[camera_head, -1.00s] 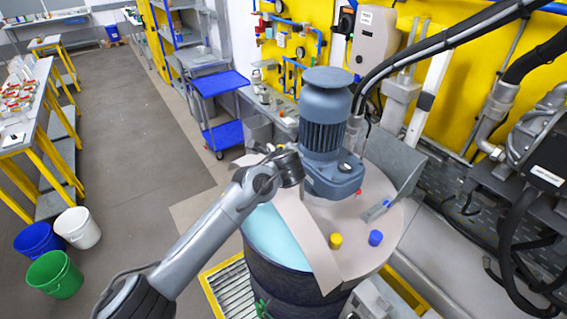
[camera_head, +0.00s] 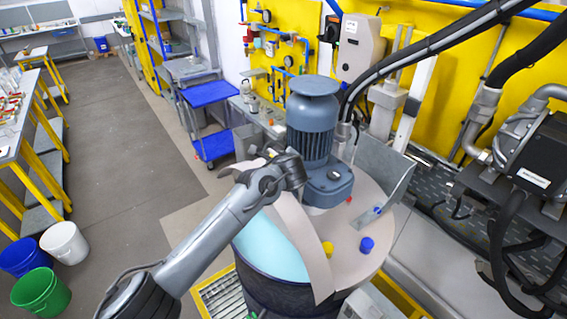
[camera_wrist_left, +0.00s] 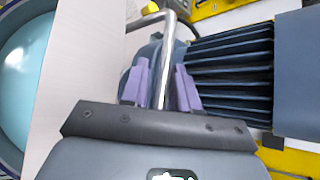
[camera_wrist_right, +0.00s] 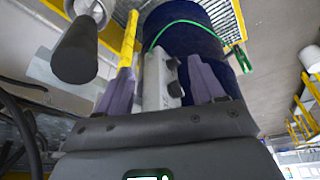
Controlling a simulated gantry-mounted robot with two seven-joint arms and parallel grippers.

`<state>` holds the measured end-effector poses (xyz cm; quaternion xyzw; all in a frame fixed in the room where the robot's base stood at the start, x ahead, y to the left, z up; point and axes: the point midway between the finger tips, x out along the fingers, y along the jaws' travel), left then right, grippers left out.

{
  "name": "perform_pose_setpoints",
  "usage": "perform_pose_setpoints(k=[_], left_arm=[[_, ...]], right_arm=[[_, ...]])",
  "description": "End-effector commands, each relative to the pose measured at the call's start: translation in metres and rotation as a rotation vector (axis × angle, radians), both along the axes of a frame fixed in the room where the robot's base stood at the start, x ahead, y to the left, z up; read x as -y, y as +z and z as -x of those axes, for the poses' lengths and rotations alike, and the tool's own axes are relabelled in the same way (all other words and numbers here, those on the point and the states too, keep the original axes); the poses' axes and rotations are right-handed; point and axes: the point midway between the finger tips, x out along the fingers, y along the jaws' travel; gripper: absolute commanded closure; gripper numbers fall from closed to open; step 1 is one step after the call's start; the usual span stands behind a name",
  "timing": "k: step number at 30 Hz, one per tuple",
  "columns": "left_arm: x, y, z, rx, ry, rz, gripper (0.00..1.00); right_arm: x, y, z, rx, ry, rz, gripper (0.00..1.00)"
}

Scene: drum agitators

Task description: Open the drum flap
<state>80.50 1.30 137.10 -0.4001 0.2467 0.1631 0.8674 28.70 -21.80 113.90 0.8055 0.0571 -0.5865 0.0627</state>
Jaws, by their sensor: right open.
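The drum (camera_head: 272,290) stands at centre with a beige lid (camera_head: 345,235) and a grey-blue motor (camera_head: 313,120) on it. Its flap (camera_head: 300,235) is tilted up at the left, showing the light-blue interior (camera_head: 262,240), also at the left edge of the left wrist view (camera_wrist_left: 15,85). My left gripper (camera_head: 292,168) is at the flap's far end beside the motor. In the left wrist view its purple fingers (camera_wrist_left: 160,90) flank the flap's metal bar handle (camera_wrist_left: 165,50), apparently closed on it.
A grey upright plate (camera_head: 383,180), a yellow knob (camera_head: 327,249) and a blue knob (camera_head: 366,244) are on the lid. Thick black hoses and a pump (camera_head: 540,150) stand at right. Buckets (camera_head: 40,290) are on the left floor. A grey cylinder (camera_wrist_right: 75,50) is near my right gripper.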

Motion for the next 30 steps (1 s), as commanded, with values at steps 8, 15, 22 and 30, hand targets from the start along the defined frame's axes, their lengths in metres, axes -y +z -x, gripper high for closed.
perform_pose_setpoints(k=[8,15,22,30], left_arm=[[0.000,0.000,0.000,0.001,0.001,0.000,0.63],[0.001,0.004,0.005,0.000,-0.001,0.002,0.63],[0.003,0.016,0.026,0.002,-0.002,0.002,0.63],[0.007,0.040,0.062,0.001,-0.003,0.003,0.63]], right_arm=[[0.000,0.000,0.000,0.000,-0.001,-0.001,0.32],[0.000,-0.002,0.000,0.001,-0.001,-0.001,0.32],[0.000,-0.008,0.000,0.001,-0.001,-0.001,0.32],[0.000,-0.016,0.000,0.001,-0.001,-0.001,0.32]])
